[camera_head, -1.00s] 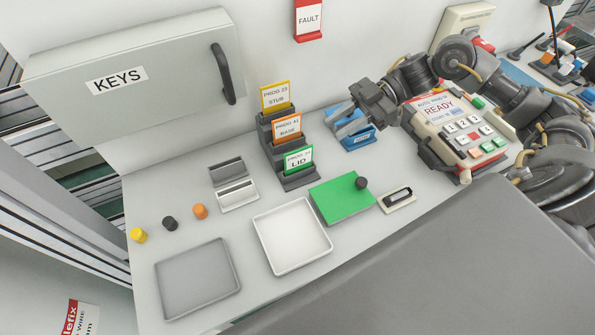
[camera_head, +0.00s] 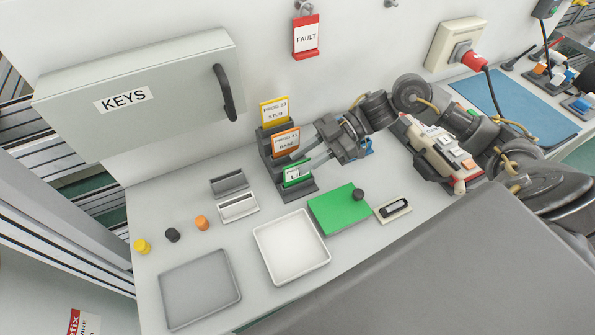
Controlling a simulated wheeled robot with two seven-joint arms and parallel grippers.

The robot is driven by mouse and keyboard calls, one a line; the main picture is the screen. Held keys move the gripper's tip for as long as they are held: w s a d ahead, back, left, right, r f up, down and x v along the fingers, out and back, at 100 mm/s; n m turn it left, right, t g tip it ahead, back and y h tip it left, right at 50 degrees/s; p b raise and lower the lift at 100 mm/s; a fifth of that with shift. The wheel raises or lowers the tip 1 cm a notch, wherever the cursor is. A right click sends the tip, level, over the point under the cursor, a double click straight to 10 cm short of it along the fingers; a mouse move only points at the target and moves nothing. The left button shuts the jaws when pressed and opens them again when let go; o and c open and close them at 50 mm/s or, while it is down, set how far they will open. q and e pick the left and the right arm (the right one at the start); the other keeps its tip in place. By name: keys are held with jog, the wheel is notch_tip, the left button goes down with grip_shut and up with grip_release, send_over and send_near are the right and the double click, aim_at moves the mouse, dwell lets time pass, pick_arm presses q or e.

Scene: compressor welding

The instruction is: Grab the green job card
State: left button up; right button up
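The green job card (camera_head: 289,180), marked LID in the earlier frame, stands in the lowest, front slot of the dark stepped card rack (camera_head: 310,187). The orange BASE card (camera_head: 280,145) and the yellow STUB card (camera_head: 273,113) stand in the higher slots behind it. My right gripper (camera_head: 296,163) reaches in from the right, its two fingers apart, with the tips at the green card's upper part. The fingers cover some of the card's face. I cannot tell whether they touch it. My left gripper is not in view.
A green block with a black knob (camera_head: 338,210), a white tray (camera_head: 322,258) and a grey tray (camera_head: 236,296) lie in front of the rack. A small metal holder (camera_head: 238,207) is left of it. The grey KEYS box (camera_head: 170,110) hangs behind. The keypad unit (camera_head: 440,155) is partly behind my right arm.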

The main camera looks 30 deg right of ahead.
jog(key=shift+x, duration=1.2)
grip_shut()
